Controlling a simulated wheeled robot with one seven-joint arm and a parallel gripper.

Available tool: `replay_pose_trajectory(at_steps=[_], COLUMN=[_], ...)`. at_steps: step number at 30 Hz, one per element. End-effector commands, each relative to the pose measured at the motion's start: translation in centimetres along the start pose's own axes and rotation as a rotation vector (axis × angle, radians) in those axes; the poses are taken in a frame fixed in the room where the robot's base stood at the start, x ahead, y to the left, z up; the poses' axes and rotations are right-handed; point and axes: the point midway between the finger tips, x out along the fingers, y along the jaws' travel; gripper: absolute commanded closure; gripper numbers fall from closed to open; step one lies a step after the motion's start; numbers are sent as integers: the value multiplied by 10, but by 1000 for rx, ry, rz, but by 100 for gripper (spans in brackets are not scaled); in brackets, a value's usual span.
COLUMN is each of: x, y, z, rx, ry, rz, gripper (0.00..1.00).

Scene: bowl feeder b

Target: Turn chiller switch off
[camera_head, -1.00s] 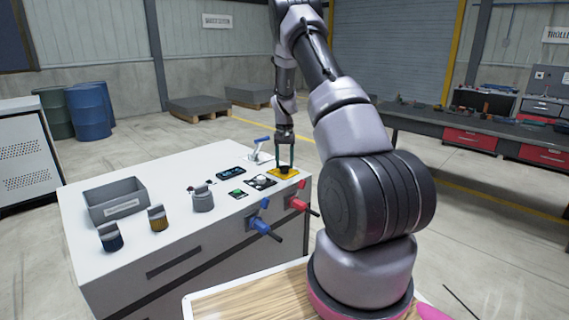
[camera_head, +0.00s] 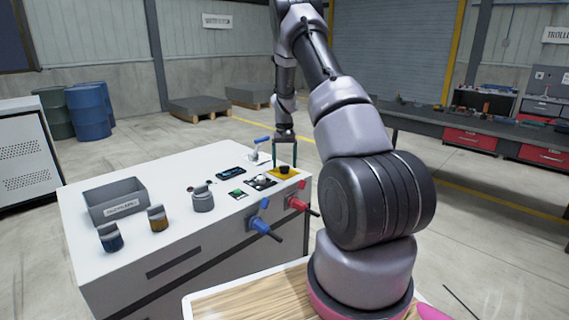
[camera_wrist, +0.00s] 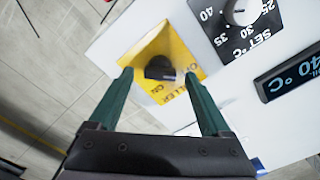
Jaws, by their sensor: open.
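The chiller switch is a black knob (camera_head: 284,170) on a yellow plate (camera_head: 296,173), at the back right of the white console top. In the wrist view, the black knob (camera_wrist: 160,68) sits on the yellow plate (camera_wrist: 180,48), whose lettering is partly readable. My gripper (camera_head: 285,163) points down over the plate with its green fingers apart. In the wrist view, my gripper (camera_wrist: 160,76) is open, with a finger to each side of the knob. Gaps show between the fingers and knob. I cannot tell the fingertips' exact height.
The white console (camera_head: 180,175) carries a digital display (camera_head: 231,173), a temperature dial (camera_wrist: 240,12), a green button (camera_head: 238,194) and a grey bin (camera_head: 117,201). A blue-handled lever (camera_head: 262,141) stands behind. Blue (camera_head: 260,224) and red (camera_head: 298,203) valve handles stick out in front.

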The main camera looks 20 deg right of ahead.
Motion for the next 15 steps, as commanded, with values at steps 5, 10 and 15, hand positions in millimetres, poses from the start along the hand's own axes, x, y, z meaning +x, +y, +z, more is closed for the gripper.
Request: replay_pose_trajectory(at_steps=[5,10,15], x=[-30,-66,-92], y=[0,0,0], z=[-1,-1,-1], rx=[0,-1,-1], ry=[5,5,3], rz=[-1,-1,-1], gripper=[18,18,18])
